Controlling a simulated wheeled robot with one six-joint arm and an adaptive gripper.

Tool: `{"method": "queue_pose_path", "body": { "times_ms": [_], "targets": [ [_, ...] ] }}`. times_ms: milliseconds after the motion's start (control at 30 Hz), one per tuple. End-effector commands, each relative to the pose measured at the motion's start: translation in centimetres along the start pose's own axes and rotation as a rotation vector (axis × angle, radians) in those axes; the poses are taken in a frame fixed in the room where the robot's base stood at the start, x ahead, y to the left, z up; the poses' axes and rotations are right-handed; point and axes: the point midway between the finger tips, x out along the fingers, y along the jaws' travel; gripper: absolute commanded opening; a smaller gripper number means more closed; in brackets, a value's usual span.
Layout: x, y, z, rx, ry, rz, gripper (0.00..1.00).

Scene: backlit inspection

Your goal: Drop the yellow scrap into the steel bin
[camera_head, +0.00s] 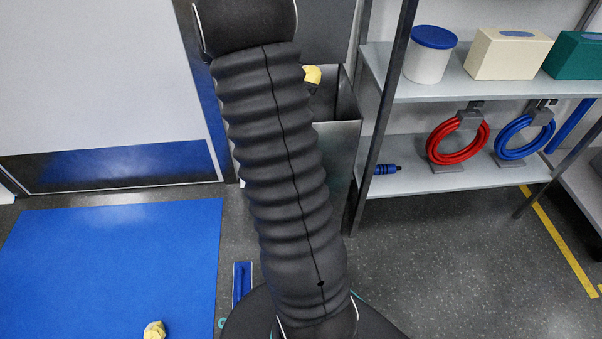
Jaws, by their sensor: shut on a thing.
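A yellow scrap (313,74) shows just right of my dark ribbed arm, at the mouth of the steel bin (338,143). The bin is tall, grey and open-topped, and my arm covers its left part. A small dark tip of my gripper (313,89) shows against the scrap, and the gripper is shut on it. The rest of my gripper is hidden behind the arm. Whether the scrap is over the opening or beside the rim is hard to tell. Another yellow lump (154,330) lies on the blue mat (110,255) at the bottom left.
A metal shelf (455,178) stands close right of the bin, its post near the bin's side. It holds a white tub (430,58), boxes, a red coil (456,139) and a blue coil (524,133).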

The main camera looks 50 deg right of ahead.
Motion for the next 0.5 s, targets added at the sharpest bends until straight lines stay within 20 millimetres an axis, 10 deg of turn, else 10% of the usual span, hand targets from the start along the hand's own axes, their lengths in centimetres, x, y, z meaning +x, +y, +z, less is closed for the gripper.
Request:
{"method": "queue_pose_path", "body": {
  "times_ms": [500],
  "targets": [
    [1.0, 0.0, -2.5, 0.0, 0.0, 0.001, 0.54]
  ]
}}
